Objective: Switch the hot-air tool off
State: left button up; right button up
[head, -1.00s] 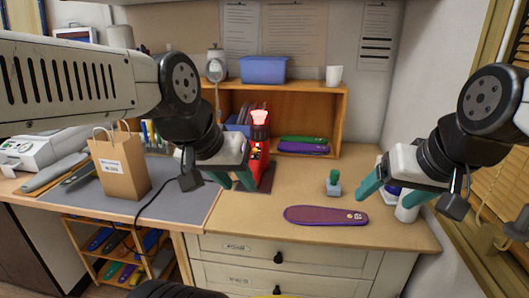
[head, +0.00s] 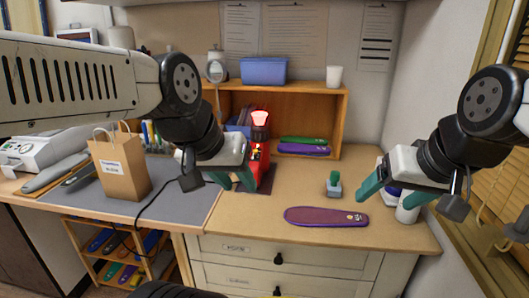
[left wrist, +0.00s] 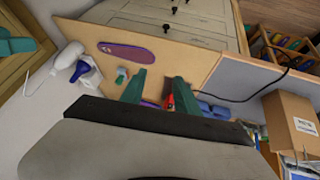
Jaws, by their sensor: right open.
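The hot-air tool (head: 259,154) is red and stands upright on a dark mat in front of the shelf. Its top glows pinkish red (head: 260,118). My left gripper (head: 236,181) is just in front of the tool and to its left, fingers pointing down and apart. In the left wrist view a bit of the red tool (left wrist: 169,102) shows between the two teal fingers, partly hidden by the gripper body. I cannot tell if a finger touches it. The tool's switch cannot be made out. My right gripper (head: 393,195) is open and empty at the right of the table.
A purple insole (head: 326,216) lies near the table's front edge. A small green-topped block (head: 333,184) stands behind it. White bottles (head: 407,208) stand by the right gripper. A paper bag (head: 121,168) is at the left. The tabletop between the tool and insole is clear.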

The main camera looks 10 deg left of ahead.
pick_arm(q)
jog(key=w+a+r, duration=0.2)
jog(key=w+r, duration=0.1)
jog(key=w, duration=0.6)
jog(key=n+g+y, duration=0.1)
jog(key=g+y, duration=0.1)
send_near(255, 150)
jog(key=shift+x, duration=4)
jog(key=shift+w, duration=0.1)
grip_shut()
